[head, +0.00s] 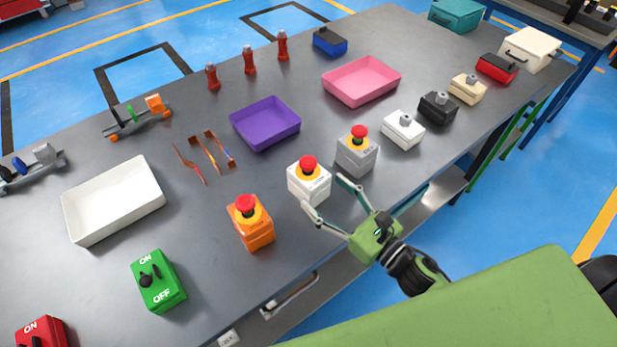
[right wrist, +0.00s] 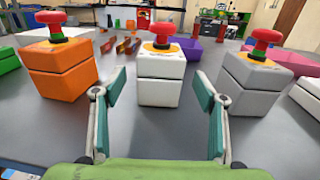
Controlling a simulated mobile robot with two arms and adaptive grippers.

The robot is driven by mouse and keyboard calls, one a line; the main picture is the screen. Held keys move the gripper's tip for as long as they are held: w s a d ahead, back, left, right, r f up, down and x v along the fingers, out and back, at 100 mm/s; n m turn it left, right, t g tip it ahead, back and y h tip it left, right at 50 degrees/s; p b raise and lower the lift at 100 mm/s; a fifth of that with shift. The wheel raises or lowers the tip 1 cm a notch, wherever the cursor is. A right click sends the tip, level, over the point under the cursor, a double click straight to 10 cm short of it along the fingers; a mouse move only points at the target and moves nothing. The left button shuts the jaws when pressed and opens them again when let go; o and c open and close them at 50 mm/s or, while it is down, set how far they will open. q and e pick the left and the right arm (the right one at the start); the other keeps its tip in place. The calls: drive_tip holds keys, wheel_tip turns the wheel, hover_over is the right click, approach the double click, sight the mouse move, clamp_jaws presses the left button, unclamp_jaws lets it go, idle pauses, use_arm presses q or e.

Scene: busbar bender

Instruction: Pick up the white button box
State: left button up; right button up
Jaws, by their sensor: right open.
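The white button box (head: 309,184) stands upright on the grey table, with a red mushroom button on a yellow ring on top. My right gripper (head: 322,193) is open at its front side, with one finger towards each side of the box. In the right wrist view the white button box (right wrist: 160,79) stands centred beyond and between the spread fingers (right wrist: 157,88). I cannot tell whether the fingertips reach past its front face; a gap shows on each side. My left gripper is not in view.
An orange button box (head: 251,225) stands to the left and a grey button box (head: 357,155) to the right, both close by. A purple tray (head: 265,124) and copper-coloured strips (head: 212,149) lie behind. The table's front edge with a handle (head: 290,296) is near my arm.

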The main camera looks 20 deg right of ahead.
sight(309, 179)
drive_tip(key=shift+w+a, duration=0.3)
drive_tip(key=shift+w, duration=0.25)
drive_tip(key=shift+w+a+r+p, duration=0.15)
drive_tip(key=shift+w+r+p, duration=0.05)
drive_tip(key=shift+w+p, duration=0.15)
drive_tip(key=p+x, duration=0.1)
drive_tip(key=x, duration=0.2)
drive_tip(key=shift+w+p, duration=0.15)
drive_tip(key=shift+p, duration=0.15)
drive_tip(key=shift+w+a+f, duration=0.1)
drive_tip(key=shift+w+a, duration=0.15)
drive_tip(key=shift+w, duration=0.25)
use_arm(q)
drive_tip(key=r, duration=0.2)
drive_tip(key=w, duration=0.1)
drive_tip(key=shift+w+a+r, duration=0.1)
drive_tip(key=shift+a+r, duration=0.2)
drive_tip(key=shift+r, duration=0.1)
use_arm(e)
drive_tip(key=c, duration=1.4)
